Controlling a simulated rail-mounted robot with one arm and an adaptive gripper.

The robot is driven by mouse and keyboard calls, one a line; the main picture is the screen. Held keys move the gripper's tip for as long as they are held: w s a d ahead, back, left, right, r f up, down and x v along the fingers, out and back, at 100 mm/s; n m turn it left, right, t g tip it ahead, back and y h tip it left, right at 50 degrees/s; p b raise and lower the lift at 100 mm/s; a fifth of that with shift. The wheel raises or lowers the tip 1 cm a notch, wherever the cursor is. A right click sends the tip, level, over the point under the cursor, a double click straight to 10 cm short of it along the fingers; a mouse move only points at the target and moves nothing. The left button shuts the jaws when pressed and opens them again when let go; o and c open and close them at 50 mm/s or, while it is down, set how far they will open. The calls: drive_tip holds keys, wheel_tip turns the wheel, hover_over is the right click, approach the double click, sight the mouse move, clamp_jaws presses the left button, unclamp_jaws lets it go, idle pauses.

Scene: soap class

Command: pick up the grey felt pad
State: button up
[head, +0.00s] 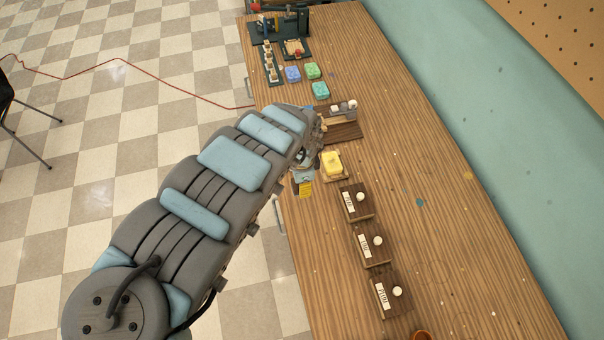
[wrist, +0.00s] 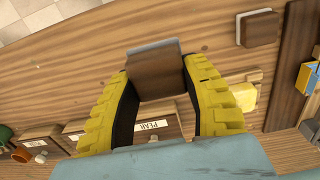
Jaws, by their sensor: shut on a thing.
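In the wrist view my gripper (wrist: 158,75) has its two yellow ribbed fingers on either side of a brown block with a grey strip along its upper edge. I take this to be the grey felt pad (wrist: 153,48) on its brown backing. The fingers are shut on its sides. How high it is above the table cannot be told. In the head view my arm hides most of the gripper; a yellow finger (head: 305,189) shows near the table's left edge, left of a yellow soap bar (head: 332,162). The pad is not clearly visible there.
Several dark wooden boxes with white labels and knobs, one a near box (head: 391,294), line the table's left side. A wooden stand (head: 342,130) is beyond the soap. Blue and green soaps (head: 321,90) lie farther back. The table's right side (head: 440,220) is mostly clear.

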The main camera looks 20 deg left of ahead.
drive_tip(key=s+d+r+p, duration=0.1)
drive_tip(key=s+r+p, duration=0.2)
drive_tip(key=s+p, duration=0.4)
drive_tip(key=p, duration=0.5)
drive_tip(key=shift+s+d+r, duration=0.15)
drive_tip(key=shift+d+r, duration=0.2)
drive_tip(key=shift+f, duration=0.1)
